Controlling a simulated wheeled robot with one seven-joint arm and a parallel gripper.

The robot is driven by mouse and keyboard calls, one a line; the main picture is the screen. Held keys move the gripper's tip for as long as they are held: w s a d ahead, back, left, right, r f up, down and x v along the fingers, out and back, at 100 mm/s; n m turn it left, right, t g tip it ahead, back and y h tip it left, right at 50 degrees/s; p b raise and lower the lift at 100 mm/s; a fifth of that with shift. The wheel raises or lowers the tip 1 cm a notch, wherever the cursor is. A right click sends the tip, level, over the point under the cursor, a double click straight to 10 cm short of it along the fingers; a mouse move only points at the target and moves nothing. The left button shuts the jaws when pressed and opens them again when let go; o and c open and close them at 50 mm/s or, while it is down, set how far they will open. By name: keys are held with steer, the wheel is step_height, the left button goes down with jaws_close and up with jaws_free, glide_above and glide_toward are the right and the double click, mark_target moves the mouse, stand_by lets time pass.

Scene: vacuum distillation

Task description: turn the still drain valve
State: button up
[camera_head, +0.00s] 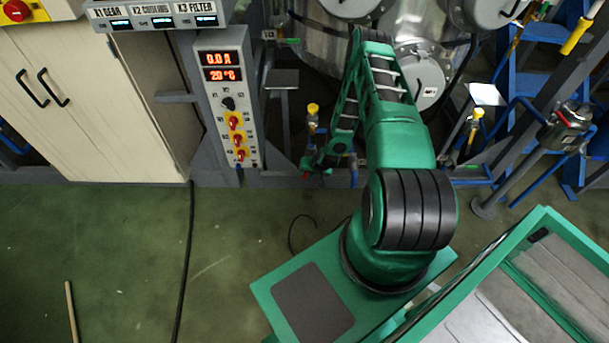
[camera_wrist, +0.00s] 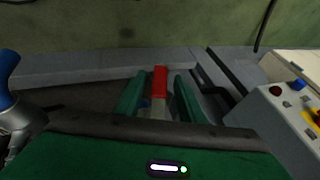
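A red valve handle (camera_wrist: 160,80) stands between the two green fingers of my gripper (camera_wrist: 159,97) in the wrist view. A pale metal part shows just below the red handle. The fingers are apart, with a narrow gap on each side of the handle, so my gripper is open around it and not closed on it. In the head view my gripper (camera_head: 318,165) is low in front of the steel still (camera_head: 312,50), beside the grey frame. The handle is too small and too covered by my arm to make out clearly there.
A control panel (camera_head: 222,105) with red and yellow knobs stands left of my gripper; it also shows in the wrist view (camera_wrist: 283,118). A yellow-topped valve (camera_head: 312,109) is just above my gripper. A blue handle (camera_wrist: 8,70) is at the wrist view's left edge. Grey frame beams lie close around.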

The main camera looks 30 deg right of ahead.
steer(key=shift+f, duration=0.1)
jaws_close()
steer(key=shift+a, duration=0.35)
steer(key=shift+w+d, duration=0.1)
steer(key=shift+d, duration=0.05)
